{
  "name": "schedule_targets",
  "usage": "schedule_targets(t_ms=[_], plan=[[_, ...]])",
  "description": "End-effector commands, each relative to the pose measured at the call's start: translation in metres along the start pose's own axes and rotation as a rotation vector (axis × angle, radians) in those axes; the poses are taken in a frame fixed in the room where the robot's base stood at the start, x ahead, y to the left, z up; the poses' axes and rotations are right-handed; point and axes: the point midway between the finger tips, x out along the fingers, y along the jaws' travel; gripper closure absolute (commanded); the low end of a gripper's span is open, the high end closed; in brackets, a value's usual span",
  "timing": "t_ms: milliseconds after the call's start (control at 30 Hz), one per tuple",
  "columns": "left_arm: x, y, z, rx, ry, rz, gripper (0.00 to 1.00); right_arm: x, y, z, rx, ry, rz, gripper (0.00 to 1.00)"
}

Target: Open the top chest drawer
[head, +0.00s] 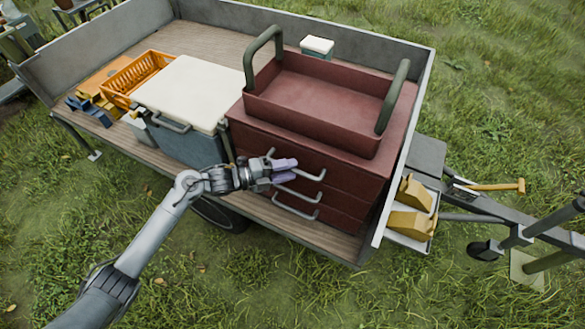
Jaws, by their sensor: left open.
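The dark red chest (352,186) stands on the trailer bed, with an open tray (330,90) between two green upright handles on its top. Its front has stacked drawers with metal bar handles, and the drawer fronts look flush. The top drawer handle (312,177) is partly hidden behind my left gripper. My left gripper (285,171) reaches in from the left, with its pale purple fingers open at the left part of that handle. I cannot tell whether the handle lies between the fingers or they touch it. A lower handle (296,211) shows below. My right gripper is out of view.
A cooler with a white lid (190,91) stands left of the chest, close to my left wrist. An orange crate (146,73) is farther left. Yellow blocks (411,222) sit at the trailer's right end. Open grass lies in front of the trailer.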

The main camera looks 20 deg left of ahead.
Motion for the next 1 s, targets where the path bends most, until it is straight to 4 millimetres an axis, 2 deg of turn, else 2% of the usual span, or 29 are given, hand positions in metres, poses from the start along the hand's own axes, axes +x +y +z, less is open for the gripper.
schedule_targets(t_ms=[200,533,800,1000], plan=[[0.016,0.0,0.0,-0.001,0.0,-0.001,0.58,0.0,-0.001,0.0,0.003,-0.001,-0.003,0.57],[0.018,0.0,0.0,0.0,0.0,0.0,0.58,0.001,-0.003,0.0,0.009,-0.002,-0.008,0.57],[0.018,0.0,0.0,0.0,0.0,0.0,0.98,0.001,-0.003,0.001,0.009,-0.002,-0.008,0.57],[0.018,0.0,0.0,0.0,-0.001,0.0,1.0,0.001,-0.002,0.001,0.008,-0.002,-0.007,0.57]])
